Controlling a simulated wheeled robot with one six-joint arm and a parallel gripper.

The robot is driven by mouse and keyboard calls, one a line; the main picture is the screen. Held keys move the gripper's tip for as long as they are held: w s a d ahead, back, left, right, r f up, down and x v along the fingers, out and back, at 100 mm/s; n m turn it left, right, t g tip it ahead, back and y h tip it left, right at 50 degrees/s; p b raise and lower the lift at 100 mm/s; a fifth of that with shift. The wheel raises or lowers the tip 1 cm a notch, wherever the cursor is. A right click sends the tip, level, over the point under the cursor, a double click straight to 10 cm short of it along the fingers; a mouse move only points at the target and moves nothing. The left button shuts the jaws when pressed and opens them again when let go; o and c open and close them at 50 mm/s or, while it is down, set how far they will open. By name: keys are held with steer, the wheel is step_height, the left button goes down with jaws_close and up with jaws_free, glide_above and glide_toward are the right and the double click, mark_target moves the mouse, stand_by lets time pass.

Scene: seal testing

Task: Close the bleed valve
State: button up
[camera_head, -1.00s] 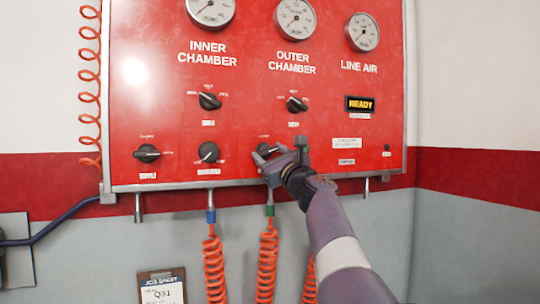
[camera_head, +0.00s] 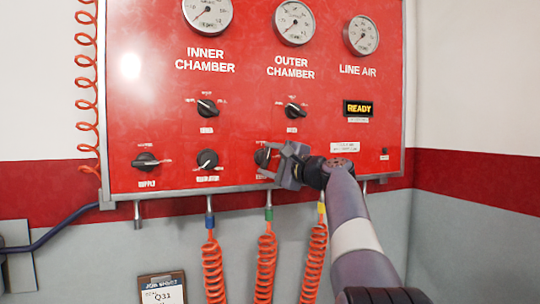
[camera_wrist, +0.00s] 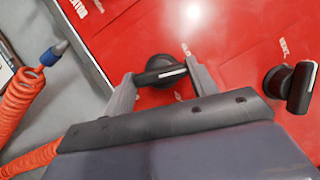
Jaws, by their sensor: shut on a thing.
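The bleed valve is taken to be the black knob (camera_head: 262,157) in the bottom row of the red panel, right of the regulator knob. Its label is mostly hidden by my gripper. My gripper (camera_head: 277,161) is at this knob, coming from the right. In the wrist view the knob's bar handle (camera_wrist: 161,73), with a white line along it, lies between the two fingers of my gripper (camera_wrist: 158,77). The fingers are shut on the ends of the handle.
The regulator knob (camera_head: 207,159) and supply knob (camera_head: 145,161) are to the left. The outer chamber knob (camera_head: 295,111) is above; a knob also shows at right in the wrist view (camera_wrist: 289,86). Orange coiled hoses (camera_head: 266,268) hang below. A display (camera_head: 358,108) reads READY.

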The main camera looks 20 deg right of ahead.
steer(key=shift+r+n+g+p, duration=0.1)
steer(key=shift+n+g+p, duration=0.6)
steer(key=shift+n, duration=0.9)
steer(key=shift+h, duration=0.3)
steer(key=o, duration=1)
steer(key=b+v, duration=0.3)
steer(key=v, duration=0.7)
steer(key=shift+s+d+b, duration=0.2)
steer(key=shift+s+b, duration=0.1)
steer(key=shift+s, duration=0.05)
